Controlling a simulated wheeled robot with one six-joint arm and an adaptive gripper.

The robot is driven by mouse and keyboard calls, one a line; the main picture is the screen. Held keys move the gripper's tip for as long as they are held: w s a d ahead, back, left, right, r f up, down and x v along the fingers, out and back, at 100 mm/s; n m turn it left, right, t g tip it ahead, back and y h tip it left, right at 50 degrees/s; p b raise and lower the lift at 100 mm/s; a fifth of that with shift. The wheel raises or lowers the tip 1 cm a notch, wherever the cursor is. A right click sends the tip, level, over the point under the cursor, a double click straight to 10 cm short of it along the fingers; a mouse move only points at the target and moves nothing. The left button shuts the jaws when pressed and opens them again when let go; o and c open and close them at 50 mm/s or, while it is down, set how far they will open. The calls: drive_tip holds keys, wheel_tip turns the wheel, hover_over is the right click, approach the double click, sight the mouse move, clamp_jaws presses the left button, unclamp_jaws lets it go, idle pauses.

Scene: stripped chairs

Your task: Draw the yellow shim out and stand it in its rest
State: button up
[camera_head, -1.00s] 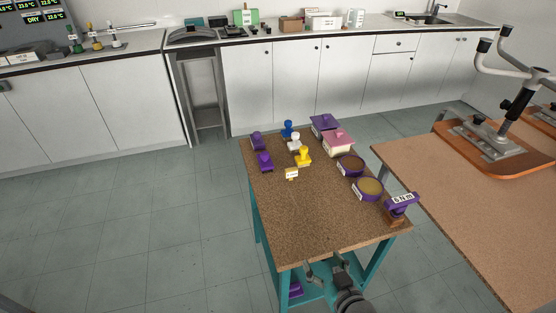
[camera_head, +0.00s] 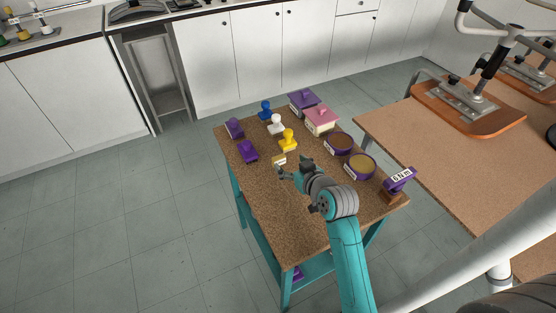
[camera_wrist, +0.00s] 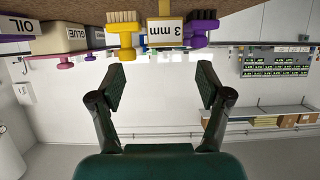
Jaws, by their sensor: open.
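My gripper (camera_head: 293,168) is open above the tabletop, close to the block's near side. In the upside-down wrist view my gripper (camera_wrist: 161,88) has its fingers apart with nothing between them, and the block is beyond the fingertips.
A yellow brush (camera_head: 288,140) stands behind the block, with white (camera_head: 276,124), blue (camera_head: 265,109) and purple (camera_head: 248,151) ones nearby. Round purple tins (camera_head: 361,167) and a "6 N m" item (camera_head: 398,181) line the right side. The larger table (camera_head: 430,160) is at right.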

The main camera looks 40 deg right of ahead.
sight(280, 159)
drive_tip(key=shift+a+x, duration=0.2)
drive_tip(key=shift+x, duration=1.25)
drive_tip(key=shift+a+x, duration=0.15)
drive_tip(key=shift+x, duration=1.3)
drive_tip(key=shift+f, duration=0.15)
drive_tip(key=c, duration=1.1)
